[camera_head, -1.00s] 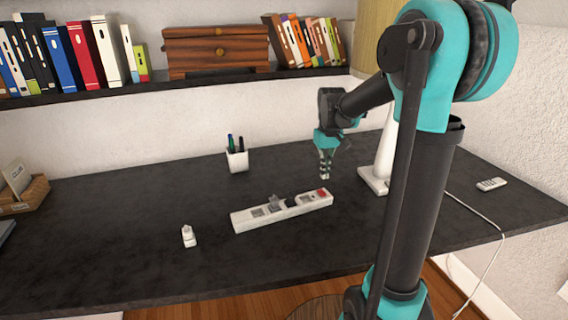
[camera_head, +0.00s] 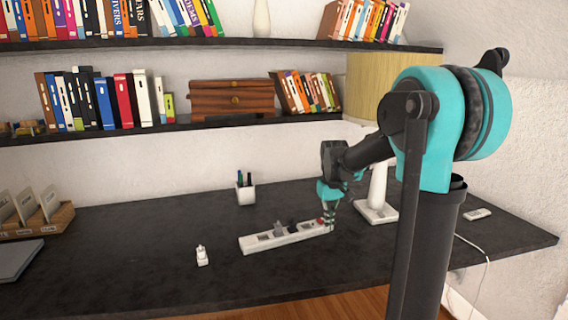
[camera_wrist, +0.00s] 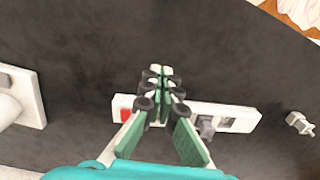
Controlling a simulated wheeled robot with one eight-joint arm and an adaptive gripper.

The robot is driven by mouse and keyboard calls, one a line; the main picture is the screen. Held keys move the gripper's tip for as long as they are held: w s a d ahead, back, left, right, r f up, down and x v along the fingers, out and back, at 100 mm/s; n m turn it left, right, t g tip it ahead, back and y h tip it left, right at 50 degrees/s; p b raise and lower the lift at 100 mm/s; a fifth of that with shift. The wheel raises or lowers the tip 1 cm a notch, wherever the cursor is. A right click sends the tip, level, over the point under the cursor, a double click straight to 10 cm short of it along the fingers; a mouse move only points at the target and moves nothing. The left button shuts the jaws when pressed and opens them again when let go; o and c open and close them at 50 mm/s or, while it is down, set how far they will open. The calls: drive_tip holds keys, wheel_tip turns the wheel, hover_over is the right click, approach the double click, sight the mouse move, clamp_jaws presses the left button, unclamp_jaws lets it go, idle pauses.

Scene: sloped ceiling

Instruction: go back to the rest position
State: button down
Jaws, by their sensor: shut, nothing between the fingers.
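My gripper (camera_head: 330,212) is over the right end of a white power strip in the head view, with its fingers together and empty. In the wrist view my gripper (camera_wrist: 160,85) points down over the dark desk, its fingers covering part of the strip beside the red switch. The power strip (camera_head: 262,241) lies on the desk, with a dark plug (camera_head: 279,229) in it; the strip also shows in the wrist view (camera_wrist: 240,117). Whether the fingers touch the strip cannot be told.
A white plug adapter (camera_head: 202,256) stands left of the strip. A pen cup (camera_head: 246,194) is behind it. A lamp (camera_head: 376,208) stands right of my gripper. Shelves (camera_head: 215,120) with books and a wooden box (camera_head: 232,97) run along the wall.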

drive_tip(key=s+d+f+m+t, duration=0.1)
drive_tip(key=s+f, duration=0.4)
drive_tip(key=s, duration=0.6)
drive_tip(key=s+d+f+m+t, duration=0.2)
drive_tip(key=s+f, duration=0.4)
drive_tip(key=s, duration=0.5)
drive_tip(key=shift+d+f+m+t, duration=0.2)
drive_tip(key=shift+d+m+t, duration=0.1)
drive_tip(key=shift+d+t, duration=0.3)
drive_tip(key=shift+w+a, duration=0.1)
